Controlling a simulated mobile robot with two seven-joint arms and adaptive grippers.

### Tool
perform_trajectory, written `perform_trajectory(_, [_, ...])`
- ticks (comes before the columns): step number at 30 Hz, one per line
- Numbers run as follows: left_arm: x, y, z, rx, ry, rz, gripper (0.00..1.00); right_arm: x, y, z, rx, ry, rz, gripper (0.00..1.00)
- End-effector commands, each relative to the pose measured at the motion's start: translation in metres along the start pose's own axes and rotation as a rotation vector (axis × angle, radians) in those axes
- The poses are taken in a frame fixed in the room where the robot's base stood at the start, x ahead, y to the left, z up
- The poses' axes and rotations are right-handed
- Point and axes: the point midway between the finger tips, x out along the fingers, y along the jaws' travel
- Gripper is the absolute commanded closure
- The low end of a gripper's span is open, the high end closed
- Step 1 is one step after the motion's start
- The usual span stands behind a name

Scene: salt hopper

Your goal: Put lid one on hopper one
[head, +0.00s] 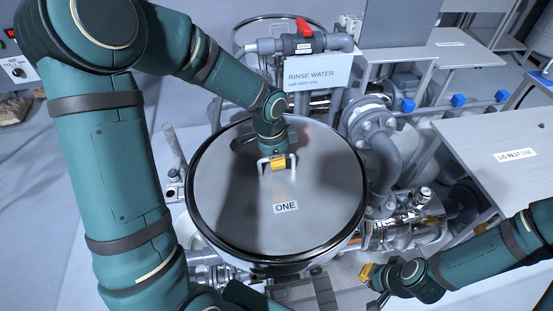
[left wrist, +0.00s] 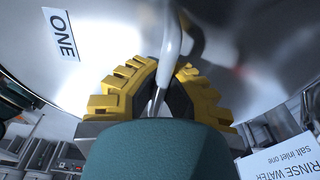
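Lid one (head: 235,195) is a round grey metal disc with a dark rim, a label "ONE" and a looped handle. It covers the top of hopper one (head: 280,268), whose wall shows only below the lid's near edge. I cannot tell whether the lid touches the hopper's rim all round. My left gripper (head: 278,163) is at the lid's handle. In the left wrist view its yellow fingers (left wrist: 163,85) are closed around the handle bar (left wrist: 172,45). My right gripper (head: 372,284) is at the lower right, apart from the lid, with nothing visible in it; its finger opening is unclear.
A rinse water sign (head: 318,73) and a red-handled valve (head: 305,32) stand behind the lid. Pipes and a flange (head: 372,125) crowd its right side. The table marked "LID REST ONE" (head: 500,180) at the right is bare. Another round lid or vessel (head: 275,28) is behind.

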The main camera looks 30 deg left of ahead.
Motion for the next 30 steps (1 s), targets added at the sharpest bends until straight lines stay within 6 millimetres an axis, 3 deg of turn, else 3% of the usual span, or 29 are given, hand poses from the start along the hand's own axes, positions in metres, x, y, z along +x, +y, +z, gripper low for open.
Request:
perform_trajectory(21, [0.0080,-0.0005,0.0002,0.001,0.002,-0.002,1.00,0.0066,0.0025,0.0003,0.000,0.001,0.000,1.00])
perform_trajectory(22, [0.0080,-0.0005,0.0002,0.001,0.002,-0.002,0.97,0.0066,0.0025,0.0003,0.000,0.001,0.000,1.00])
perform_trajectory(25, [0.0075,-0.0004,0.0002,0.001,0.002,-0.002,0.62,0.0061,0.0023,0.0003,0.000,0.001,0.000,1.00])
perform_trajectory(30, [0.0079,-0.0002,0.0005,0.001,0.001,-0.001,0.61,0.0061,0.0023,0.0003,0.000,0.001,0.000,1.00])
